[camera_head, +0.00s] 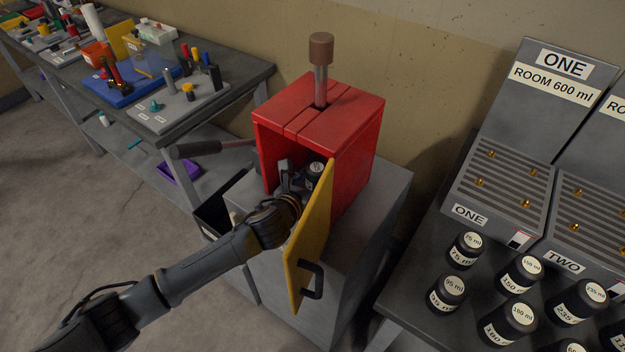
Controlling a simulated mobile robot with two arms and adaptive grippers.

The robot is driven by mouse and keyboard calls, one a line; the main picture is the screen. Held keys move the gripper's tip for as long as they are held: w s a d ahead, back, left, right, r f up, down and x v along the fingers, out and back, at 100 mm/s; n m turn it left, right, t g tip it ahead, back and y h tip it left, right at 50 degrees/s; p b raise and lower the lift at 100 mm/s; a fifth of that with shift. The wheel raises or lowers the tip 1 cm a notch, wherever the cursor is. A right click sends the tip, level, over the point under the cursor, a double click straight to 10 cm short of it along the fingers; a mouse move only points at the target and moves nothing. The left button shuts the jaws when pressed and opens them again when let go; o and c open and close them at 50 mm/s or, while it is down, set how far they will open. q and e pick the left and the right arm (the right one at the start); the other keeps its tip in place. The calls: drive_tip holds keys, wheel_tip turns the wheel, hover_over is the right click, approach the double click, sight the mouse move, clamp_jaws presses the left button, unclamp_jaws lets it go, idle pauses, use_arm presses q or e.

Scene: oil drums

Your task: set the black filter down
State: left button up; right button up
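A small black cylinder with a light label (315,174), which looks like the black filter, is inside the red box (358,150), near the opening. My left gripper (298,180) reaches in through the open front, with its fingers at the cylinder's left side. The wrist and the yellow door hide part of the fingers and the cylinder's lower part. I cannot tell whether the fingers grip it or whether it touches the box floor. My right gripper is not in view.
The yellow door (309,240) with a black handle stands open, close to my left wrist. A brown-topped lever (320,52) rises from the box, on a grey cabinet (373,230). Several labelled black jars (468,249) stand on the right table. A cluttered workbench (190,115) is at left.

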use_arm(q)
drive_tip(key=o, duration=0.5)
drive_tip(key=shift+c, duration=0.2)
drive_tip(key=shift+s+r, duration=0.1)
drive_tip(key=v, duration=1.2)
